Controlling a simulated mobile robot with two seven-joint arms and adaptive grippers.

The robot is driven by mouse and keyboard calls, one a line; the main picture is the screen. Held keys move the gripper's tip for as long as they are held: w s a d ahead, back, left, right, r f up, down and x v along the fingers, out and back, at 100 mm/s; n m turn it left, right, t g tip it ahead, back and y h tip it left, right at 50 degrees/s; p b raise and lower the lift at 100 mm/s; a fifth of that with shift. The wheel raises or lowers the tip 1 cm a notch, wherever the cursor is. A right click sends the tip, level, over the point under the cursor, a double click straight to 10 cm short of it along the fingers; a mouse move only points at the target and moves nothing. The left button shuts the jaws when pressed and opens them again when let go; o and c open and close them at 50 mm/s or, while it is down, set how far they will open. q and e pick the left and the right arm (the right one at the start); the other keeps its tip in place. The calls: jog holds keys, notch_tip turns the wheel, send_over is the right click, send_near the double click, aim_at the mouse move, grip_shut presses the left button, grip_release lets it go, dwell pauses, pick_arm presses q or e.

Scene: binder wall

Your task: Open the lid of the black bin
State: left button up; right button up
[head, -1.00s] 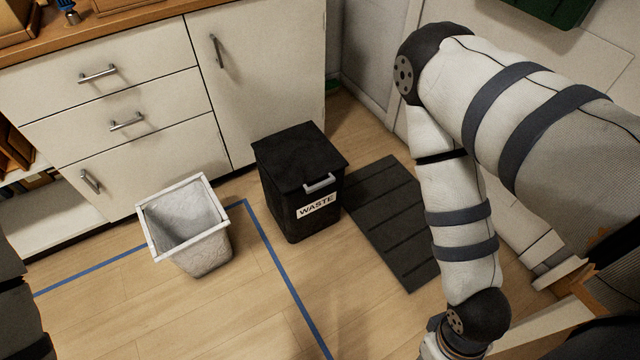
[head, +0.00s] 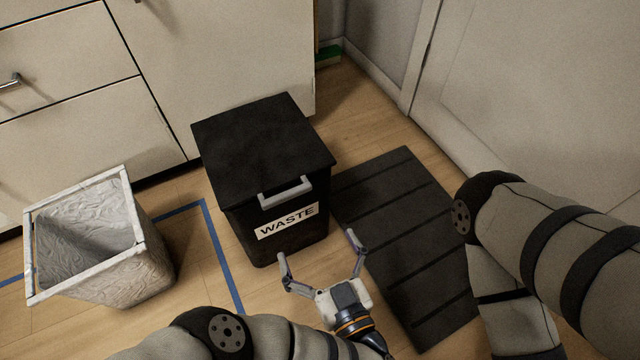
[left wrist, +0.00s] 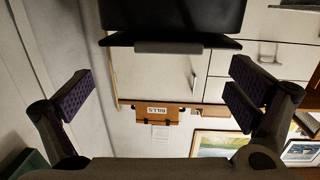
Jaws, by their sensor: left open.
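The black bin (head: 280,240) stands upright on the floor with a white WASTE label on its front. Its flat black lid (head: 262,140) is closed, with a grey handle (head: 286,192) at the front edge. My left gripper (head: 318,249) is open and empty, in front of the bin and below the handle in the head view, apart from it. In the left wrist view, the bin (left wrist: 180,16) and handle (left wrist: 168,47) show at the top, ahead of the spread fingers. My right arm enters at the right of the head view; its gripper is out of frame.
A white open bin (head: 135,260) stands left of the black bin. White cabinets (head: 225,50) are close behind. A dark ribbed mat (head: 410,240) lies on the right. Blue tape (head: 219,250) marks the wooden floor, which is clear in front of the bin.

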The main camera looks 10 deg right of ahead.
aim_at(288, 198)
pick_arm(q)
jog(key=shift+n+y, duration=0.4)
jog(key=shift+y, duration=0.3)
jog(key=b+x, duration=0.1)
jog(key=x, duration=0.3)
jog(key=b+x, duration=0.2)
jog(key=x, duration=0.2)
jog(key=b+x, duration=0.1)
jog(key=x, duration=0.3)
jog(key=shift+a+r, duration=0.2)
jog(key=shift+r, duration=0.2)
jog(key=shift+w, duration=0.3)
pick_arm(e)
jog(key=shift+g, duration=0.5)
jog(key=f, duration=0.1)
jog(key=s+f, duration=0.2)
jog(key=f, duration=0.1)
pick_arm(q)
jog(key=shift+c, duration=0.2)
